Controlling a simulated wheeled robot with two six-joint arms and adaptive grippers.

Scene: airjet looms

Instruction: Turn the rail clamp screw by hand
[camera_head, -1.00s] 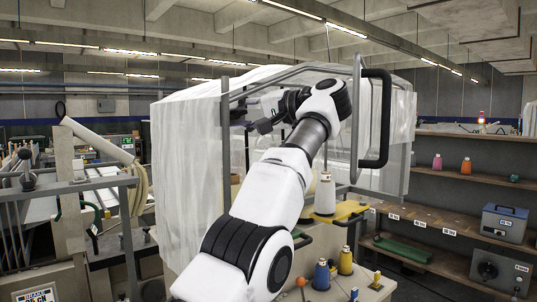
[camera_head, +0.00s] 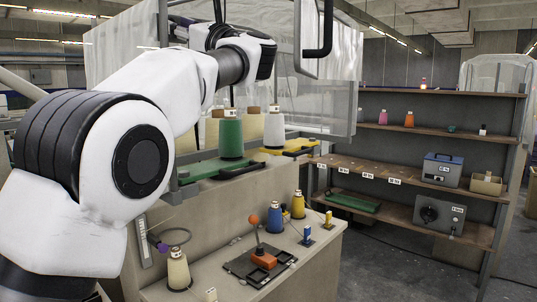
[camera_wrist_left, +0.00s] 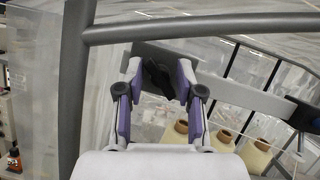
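A black knob-like part (camera_wrist_left: 160,78), which looks like the rail clamp screw, shows in the left wrist view against a flat grey rail (camera_wrist_left: 232,92). My left gripper (camera_wrist_left: 159,76) has its two purple-padded fingers spread on either side of this part. I cannot tell whether a pad touches it. In the head view my white left arm reaches up from the left, and its gripper end (camera_head: 203,33) is mostly hidden behind the arm's wrist. I cannot make out the screw there. My right gripper is in neither current view.
A dark tubular frame (camera_wrist_left: 180,30) crosses close above the fingers. Yarn cones (camera_wrist_left: 255,153) stand below right. In the head view, a grey panel frame (camera_head: 307,38) rises right of the wrist. A cabinet (camera_head: 318,255) carries bobbins and a joystick; shelving (camera_head: 410,163) stands right.

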